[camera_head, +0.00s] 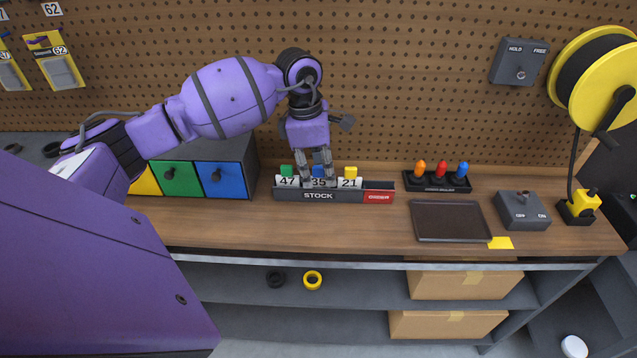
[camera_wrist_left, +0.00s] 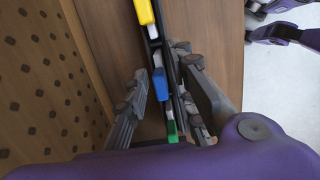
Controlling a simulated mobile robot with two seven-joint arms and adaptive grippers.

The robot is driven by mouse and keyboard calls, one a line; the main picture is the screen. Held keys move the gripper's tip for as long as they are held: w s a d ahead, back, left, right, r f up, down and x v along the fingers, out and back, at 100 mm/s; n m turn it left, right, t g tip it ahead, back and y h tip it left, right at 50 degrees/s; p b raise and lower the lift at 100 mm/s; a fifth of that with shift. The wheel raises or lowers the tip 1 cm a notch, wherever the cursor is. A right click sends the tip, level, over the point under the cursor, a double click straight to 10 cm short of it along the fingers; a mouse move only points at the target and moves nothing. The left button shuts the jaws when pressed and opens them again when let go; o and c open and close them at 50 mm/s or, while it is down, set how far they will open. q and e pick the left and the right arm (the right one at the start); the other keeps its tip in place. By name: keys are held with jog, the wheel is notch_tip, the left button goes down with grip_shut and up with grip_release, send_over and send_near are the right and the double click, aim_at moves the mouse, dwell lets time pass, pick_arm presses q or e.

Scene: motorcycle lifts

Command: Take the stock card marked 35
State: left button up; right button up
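The stock card marked 35 (camera_head: 318,183), with a blue tab, stands in the middle of the dark STOCK rack (camera_head: 290,194). My left gripper (camera_head: 317,178) points down over it and its fingers partly cover the card. In the left wrist view the blue tab (camera_wrist_left: 160,85) lies between the two spread fingers, with a gap on the left side. Card 47 (camera_head: 287,181) with a green tab stands to its left, and card 21 (camera_head: 350,182) with a yellow tab to its right. Part of my right gripper (camera_wrist_left: 270,20) shows in the left wrist view; its fingers are unclear.
The rack's red ORDER section (camera_head: 379,197) is empty. Coloured drawers (camera_head: 182,178) stand left of the rack. An orange, red and blue peg holder (camera_head: 437,183), a dark tray (camera_head: 450,221) and a switch box (camera_head: 522,211) are to the right. A pegboard (camera_head: 400,80) rises behind.

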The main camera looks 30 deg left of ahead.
pick_arm(q)
grip_shut()
